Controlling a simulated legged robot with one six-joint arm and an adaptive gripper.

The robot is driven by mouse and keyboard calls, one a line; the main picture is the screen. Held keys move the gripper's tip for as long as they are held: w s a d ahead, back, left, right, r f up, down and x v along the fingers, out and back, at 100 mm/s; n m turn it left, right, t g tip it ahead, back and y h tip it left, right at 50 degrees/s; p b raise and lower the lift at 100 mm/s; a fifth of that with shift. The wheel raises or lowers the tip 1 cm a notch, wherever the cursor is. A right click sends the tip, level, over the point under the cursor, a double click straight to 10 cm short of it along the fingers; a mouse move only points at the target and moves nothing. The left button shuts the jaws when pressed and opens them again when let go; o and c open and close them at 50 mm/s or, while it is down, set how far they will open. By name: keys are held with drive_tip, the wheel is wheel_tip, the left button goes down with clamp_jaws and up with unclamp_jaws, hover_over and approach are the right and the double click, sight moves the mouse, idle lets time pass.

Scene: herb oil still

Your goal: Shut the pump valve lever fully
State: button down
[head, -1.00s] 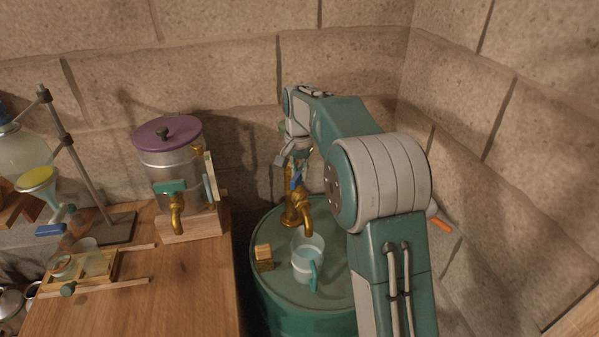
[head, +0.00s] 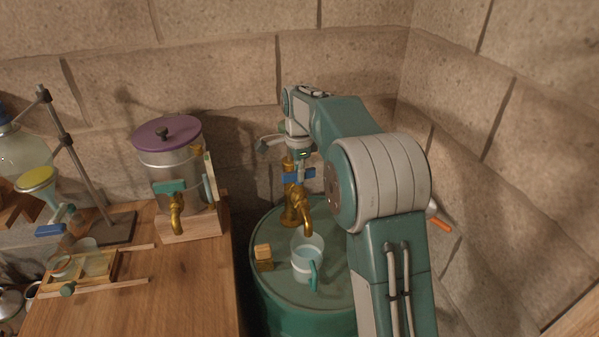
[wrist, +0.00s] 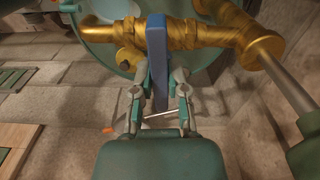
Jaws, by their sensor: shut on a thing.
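The blue pump valve lever (head: 298,177) sits on the brass pump (head: 290,207) on top of the green drum (head: 282,285). In the head view it lies crosswise, level, above the spout. In the wrist view the blue lever (wrist: 157,40) runs across the brass pipe (wrist: 205,36), roughly square to it. My gripper (wrist: 164,78) has a finger on each side of the lever and is shut on it. In the head view the fingers are hard to make out behind my wrist.
A clear mug (head: 307,262) with a teal handle stands on the drum below the spout, beside a small wooden block (head: 264,258). At left, the wooden bench (head: 190,290) holds a metal pot with a purple lid (head: 168,133). Stone walls stand close behind and right.

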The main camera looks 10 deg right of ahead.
drive_tip(key=shift+a+f+m, duration=0.1)
drive_tip(key=shift+m, duration=0.4)
drive_tip(key=c, duration=0.6)
unclamp_jaws()
drive_tip(key=shift+c, duration=0.2)
drive_tip(key=shift+a, duration=0.1)
wheel_tip(320, 180, up, 12)
drive_tip(key=shift+w, duration=0.15)
